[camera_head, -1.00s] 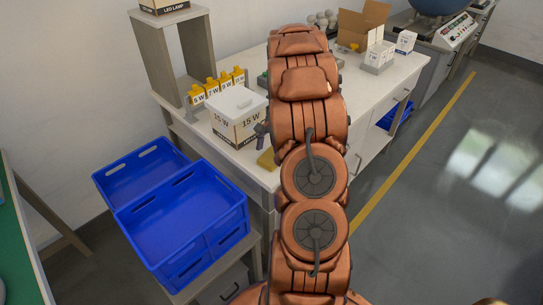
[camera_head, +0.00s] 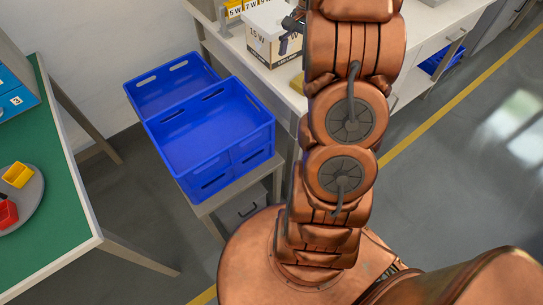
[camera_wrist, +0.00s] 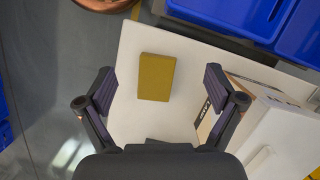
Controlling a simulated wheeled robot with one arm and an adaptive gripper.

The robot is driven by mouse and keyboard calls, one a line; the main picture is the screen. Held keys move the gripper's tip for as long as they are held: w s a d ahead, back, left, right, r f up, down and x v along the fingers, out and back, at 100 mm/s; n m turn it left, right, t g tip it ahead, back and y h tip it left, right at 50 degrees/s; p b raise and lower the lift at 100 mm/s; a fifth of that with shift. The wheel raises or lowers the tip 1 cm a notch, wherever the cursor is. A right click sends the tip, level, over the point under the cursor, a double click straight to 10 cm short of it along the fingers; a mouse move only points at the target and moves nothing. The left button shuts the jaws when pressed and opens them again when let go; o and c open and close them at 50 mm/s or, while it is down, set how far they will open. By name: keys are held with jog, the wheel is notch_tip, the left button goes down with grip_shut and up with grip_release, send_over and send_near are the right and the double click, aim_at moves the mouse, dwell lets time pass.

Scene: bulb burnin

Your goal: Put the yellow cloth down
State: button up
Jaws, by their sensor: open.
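The yellow cloth (camera_wrist: 156,77) is a flat, folded mustard-coloured block lying on the white worktop (camera_wrist: 190,52). In the head view only a sliver of the cloth (camera_head: 297,83) shows at the worktop's front edge, beside my arm. My gripper (camera_wrist: 159,87) is open, its two dark fingers spread wide on either side of the cloth in the wrist view. Nothing is between the fingers up close; the cloth appears apart from them, though the exact height gap is unclear. In the head view one finger (camera_head: 290,42) shows beside the arm, the rest hidden.
Blue crates (camera_head: 215,135) sit on a low stand in front of the worktop. A green-topped table (camera_head: 50,200) with a grey round tray (camera_head: 35,190) is at left. Floor at right is clear.

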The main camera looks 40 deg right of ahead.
jog(key=s+a+r+n, duration=0.2)
jog(key=a, duration=0.4)
jog(key=s+a+r+n, duration=0.1)
jog(key=a+r+n, duration=0.1)
jog(key=a, duration=0.4)
jog(key=s+a+f+n+h, duration=0.1)
jog(key=s+a+n+h, duration=0.2)
jog(key=s+a+n, duration=0.7)
jog(key=s+a, duration=0.6)
jog(key=s, duration=0.4)
jog(key=shift+s+a+n+g, duration=0.2)
jog(key=shift+s+n+g, duration=0.1)
jog(key=shift+g, duration=0.1)
jog(key=shift+r, duration=0.1)
